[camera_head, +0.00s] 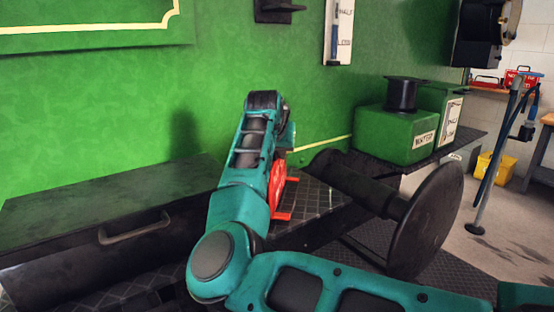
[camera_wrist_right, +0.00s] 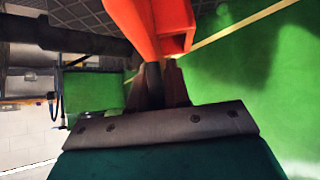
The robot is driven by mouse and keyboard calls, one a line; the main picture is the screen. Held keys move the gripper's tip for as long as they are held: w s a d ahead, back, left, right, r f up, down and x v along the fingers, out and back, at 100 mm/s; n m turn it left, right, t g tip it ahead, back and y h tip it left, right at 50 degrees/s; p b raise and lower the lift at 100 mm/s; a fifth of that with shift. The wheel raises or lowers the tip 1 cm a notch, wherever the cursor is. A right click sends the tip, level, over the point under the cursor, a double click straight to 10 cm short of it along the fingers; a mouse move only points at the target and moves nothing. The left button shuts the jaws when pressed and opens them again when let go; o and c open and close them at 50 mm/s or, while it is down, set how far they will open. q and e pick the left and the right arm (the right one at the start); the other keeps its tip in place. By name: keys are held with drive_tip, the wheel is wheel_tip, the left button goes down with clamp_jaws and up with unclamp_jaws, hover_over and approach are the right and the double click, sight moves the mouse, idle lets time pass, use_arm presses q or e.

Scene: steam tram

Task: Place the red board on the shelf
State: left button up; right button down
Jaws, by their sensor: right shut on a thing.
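The red board (camera_head: 278,188) shows in the head view just right of my right forearm, close above a dark ledge with a diamond pattern. In the right wrist view the red board (camera_wrist_right: 150,22) runs up from between the fingers of my right gripper (camera_wrist_right: 158,84), which is shut on it. In the head view my arm hides the fingertips and part of the board. I cannot tell whether the board touches the ledge. A shelf (camera_head: 503,92) with red things on it is on the far wall at the right. My left gripper is not in view.
The patterned ledge (camera_head: 318,207) lies beside a dark box with a handle (camera_head: 134,229). A large black disc (camera_head: 426,222) on a shaft stands right of my arm. A green water box (camera_head: 397,135) sits behind it. Open floor and a yellow bin (camera_head: 495,168) are at the right.

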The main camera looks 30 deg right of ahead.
drive_tip(key=shift+f, duration=0.55)
drive_tip(key=c, duration=1.1)
unclamp_jaws()
drive_tip(key=shift+f, duration=0.1)
drive_tip(key=shift+v, duration=0.75)
drive_tip(key=p+v, duration=0.1)
drive_tip(key=v, duration=0.9)
drive_tip(key=shift+s+a+r, duration=0.1)
drive_tip(key=shift+a+r, duration=0.05)
drive_tip(key=shift+r, duration=0.05)
